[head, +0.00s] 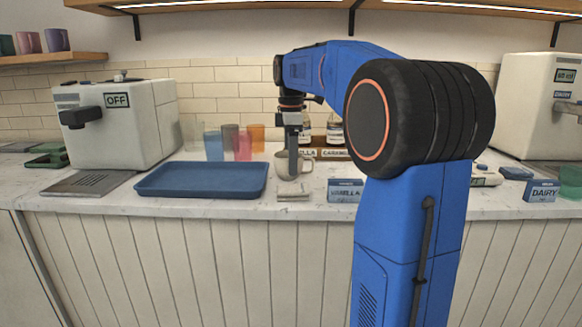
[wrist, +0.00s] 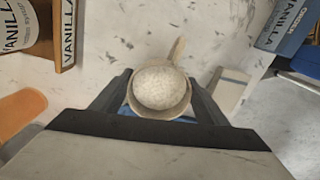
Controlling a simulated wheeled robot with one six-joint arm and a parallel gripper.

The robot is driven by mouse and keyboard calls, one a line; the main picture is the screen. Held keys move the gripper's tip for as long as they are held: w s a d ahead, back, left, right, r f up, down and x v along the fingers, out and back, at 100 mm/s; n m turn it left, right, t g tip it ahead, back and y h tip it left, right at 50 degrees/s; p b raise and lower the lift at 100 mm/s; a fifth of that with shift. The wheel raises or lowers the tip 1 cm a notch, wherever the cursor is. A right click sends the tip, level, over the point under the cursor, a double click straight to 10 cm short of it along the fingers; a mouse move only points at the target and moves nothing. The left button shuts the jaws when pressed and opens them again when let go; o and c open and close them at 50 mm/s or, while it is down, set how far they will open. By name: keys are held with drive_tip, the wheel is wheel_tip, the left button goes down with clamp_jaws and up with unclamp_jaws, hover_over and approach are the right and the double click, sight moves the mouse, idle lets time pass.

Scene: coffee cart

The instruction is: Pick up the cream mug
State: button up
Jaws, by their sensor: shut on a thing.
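The cream mug (head: 288,166) stands upright at the counter, right of the blue tray. In the wrist view the mug (wrist: 160,88) is seen from above, between the two fingers, with its handle pointing up and slightly right. A pale, speckled round surface fills its opening. My gripper (head: 291,153) points straight down and is shut on the mug; its fingers also show in the wrist view (wrist: 160,97). I cannot tell whether the mug's base touches the counter.
A blue tray (head: 203,194) lies left of the mug. Coloured cups (head: 243,147) stand behind it. A folded cloth (head: 293,196) lies in front of the mug. A blue vanilla box (head: 345,191) stands to the right. Syrup bottles (head: 335,133) stand in a rack behind.

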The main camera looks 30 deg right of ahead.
wheel_tip(320, 180, up, 10)
idle(0.6)
